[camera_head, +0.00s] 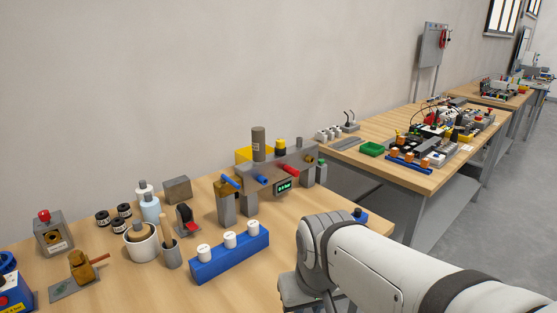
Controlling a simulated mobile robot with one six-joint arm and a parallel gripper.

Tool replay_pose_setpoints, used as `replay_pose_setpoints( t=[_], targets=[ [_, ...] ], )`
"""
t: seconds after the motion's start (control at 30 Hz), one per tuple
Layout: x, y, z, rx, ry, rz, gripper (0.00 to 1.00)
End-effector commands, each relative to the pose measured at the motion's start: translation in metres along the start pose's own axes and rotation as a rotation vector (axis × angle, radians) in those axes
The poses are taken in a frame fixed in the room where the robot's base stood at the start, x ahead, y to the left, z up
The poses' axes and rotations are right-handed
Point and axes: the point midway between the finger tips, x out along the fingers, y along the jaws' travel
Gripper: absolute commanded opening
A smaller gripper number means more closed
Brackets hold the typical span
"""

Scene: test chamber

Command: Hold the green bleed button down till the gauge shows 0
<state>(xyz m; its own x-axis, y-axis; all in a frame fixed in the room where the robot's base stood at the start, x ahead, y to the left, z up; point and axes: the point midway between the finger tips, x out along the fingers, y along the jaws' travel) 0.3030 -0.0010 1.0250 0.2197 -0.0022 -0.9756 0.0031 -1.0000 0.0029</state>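My arm crosses the lower right in front of the bench, well apart from the button. My gripper's fingers are not in view, and nothing is seen touching the button.
Blue and red handles (291,170) stick out from the assembly. A blue block with white knobs (229,257) stands in front of it. Cups, bottles and small devices crowd the left. A small blue item (360,217) sits partly behind my arm. A second bench (377,124) stands beyond.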

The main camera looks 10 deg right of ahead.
Motion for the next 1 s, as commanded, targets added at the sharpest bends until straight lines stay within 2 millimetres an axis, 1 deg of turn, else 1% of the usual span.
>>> replay_pose_setpoints(
  t=[0.03, 0.2, 0.27, 1.0],
  targets=[
    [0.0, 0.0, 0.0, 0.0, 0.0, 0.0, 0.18],
    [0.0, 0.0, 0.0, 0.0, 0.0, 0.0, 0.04],
    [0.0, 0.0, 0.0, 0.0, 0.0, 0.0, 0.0],
    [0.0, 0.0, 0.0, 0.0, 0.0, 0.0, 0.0]
  ],
)
